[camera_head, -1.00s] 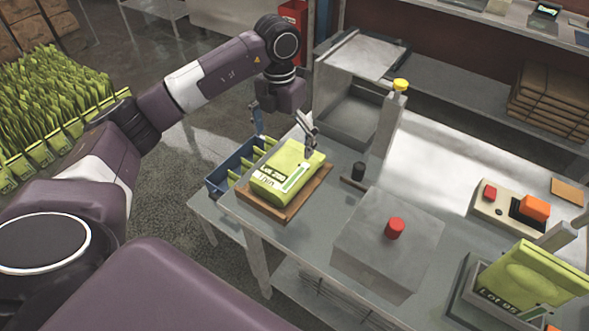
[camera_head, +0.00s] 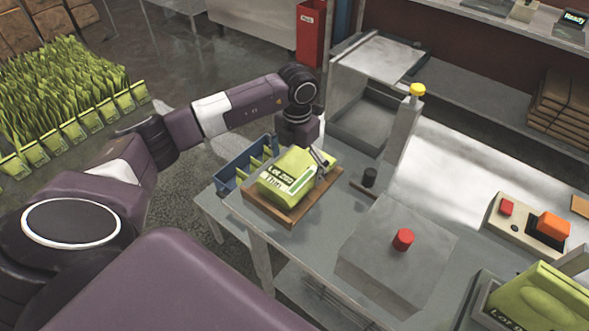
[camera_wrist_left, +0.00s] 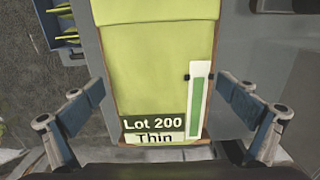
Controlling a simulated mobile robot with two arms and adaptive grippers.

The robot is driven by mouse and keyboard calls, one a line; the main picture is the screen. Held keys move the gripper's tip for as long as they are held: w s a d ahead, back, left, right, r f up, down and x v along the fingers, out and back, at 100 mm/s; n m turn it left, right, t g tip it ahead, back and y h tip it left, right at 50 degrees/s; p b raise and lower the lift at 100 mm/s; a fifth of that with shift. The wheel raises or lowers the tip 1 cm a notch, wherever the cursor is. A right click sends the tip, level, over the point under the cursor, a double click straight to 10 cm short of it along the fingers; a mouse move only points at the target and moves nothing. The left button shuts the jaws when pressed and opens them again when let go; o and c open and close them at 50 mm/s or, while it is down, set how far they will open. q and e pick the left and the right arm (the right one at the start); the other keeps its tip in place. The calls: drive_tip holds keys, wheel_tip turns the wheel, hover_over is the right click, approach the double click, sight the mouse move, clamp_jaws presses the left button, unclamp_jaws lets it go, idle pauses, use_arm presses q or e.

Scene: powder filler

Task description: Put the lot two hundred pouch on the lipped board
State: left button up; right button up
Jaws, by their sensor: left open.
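The green Lot 200 pouch (camera_head: 277,178), labelled "Thin", lies flat on the brown lipped board (camera_head: 272,213) on the bench. In the left wrist view the pouch (camera_wrist_left: 150,75) fills the middle. My left gripper (camera_head: 305,148) is open at the pouch, with its fingers on either side in the wrist view (camera_wrist_left: 155,100). I see a gap between each finger and the pouch there. In the head view the pouch hides part of the gripper. My right gripper is not in view.
A blue bin (camera_head: 235,172) with green pouches stands behind the board. A post with a yellow cap (camera_head: 417,90), a grey box with a red button (camera_head: 402,239) and another green pouch (camera_head: 535,298) are to the right.

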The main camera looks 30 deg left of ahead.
use_arm(q)
drive_tip(key=shift+f, duration=0.5)
drive_tip(key=c, duration=1.3)
drive_tip(key=shift+r, duration=0.1)
